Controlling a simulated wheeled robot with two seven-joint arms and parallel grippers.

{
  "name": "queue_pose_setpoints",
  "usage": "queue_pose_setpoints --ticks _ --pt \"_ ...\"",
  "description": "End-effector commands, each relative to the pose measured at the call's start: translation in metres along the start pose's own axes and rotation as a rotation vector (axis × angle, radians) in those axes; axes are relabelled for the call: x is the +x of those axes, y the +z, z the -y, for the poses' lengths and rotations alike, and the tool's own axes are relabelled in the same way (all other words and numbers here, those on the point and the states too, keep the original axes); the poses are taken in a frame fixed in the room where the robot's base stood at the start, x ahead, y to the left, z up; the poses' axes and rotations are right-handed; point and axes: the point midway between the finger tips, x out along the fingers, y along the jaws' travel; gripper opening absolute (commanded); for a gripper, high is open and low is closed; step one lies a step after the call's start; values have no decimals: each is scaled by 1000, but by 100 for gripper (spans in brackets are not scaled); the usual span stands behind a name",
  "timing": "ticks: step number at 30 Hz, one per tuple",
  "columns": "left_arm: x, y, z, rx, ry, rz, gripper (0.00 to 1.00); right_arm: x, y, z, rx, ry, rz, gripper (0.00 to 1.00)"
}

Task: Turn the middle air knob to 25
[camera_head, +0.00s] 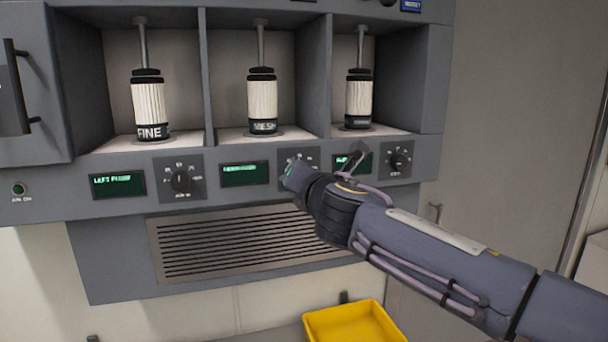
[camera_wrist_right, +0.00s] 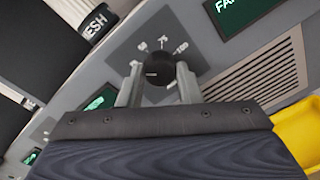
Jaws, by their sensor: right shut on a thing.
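The middle air knob (camera_wrist_right: 159,68) is a round black knob on a grey dial plate with white marks, 50, 75 and 100 among them, in the right wrist view. My right gripper (camera_wrist_right: 159,82) has one finger on each side of the knob and is shut on it. I cannot read the knob's pointer clearly. In the head view my right gripper (camera_head: 296,173) covers most of the knob, and part of its dial plate (camera_head: 304,154) shows above. The middle green display (camera_head: 245,173) is left of the dial; its text is too small to read. My left gripper is not in view.
The left knob (camera_head: 181,181) and right knob (camera_head: 398,160) sit on the same panel. White canisters stand in bays above, including FINE (camera_head: 149,104) and MESH (camera_head: 262,97). A vent grille (camera_head: 235,243) is below, and a yellow bin (camera_head: 352,322) lies lower right.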

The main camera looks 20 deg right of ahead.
Motion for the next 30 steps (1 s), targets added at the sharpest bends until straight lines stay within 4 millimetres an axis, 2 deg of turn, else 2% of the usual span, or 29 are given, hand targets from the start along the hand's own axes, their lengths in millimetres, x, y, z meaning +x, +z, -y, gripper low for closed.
queue_pose_setpoints --ticks 7,8,12,23,30 --pt "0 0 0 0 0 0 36 0 -3 1 0 -3 -5 9" --pt "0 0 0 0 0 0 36 0 -3 1 0 -3 -5 34" --pt "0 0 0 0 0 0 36 0 -2 1 1 -2 -3 52" --pt "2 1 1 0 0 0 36 -5 -1 0 2 0 0 53" --pt "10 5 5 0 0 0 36 -44 -2 1 3 1 1 53"
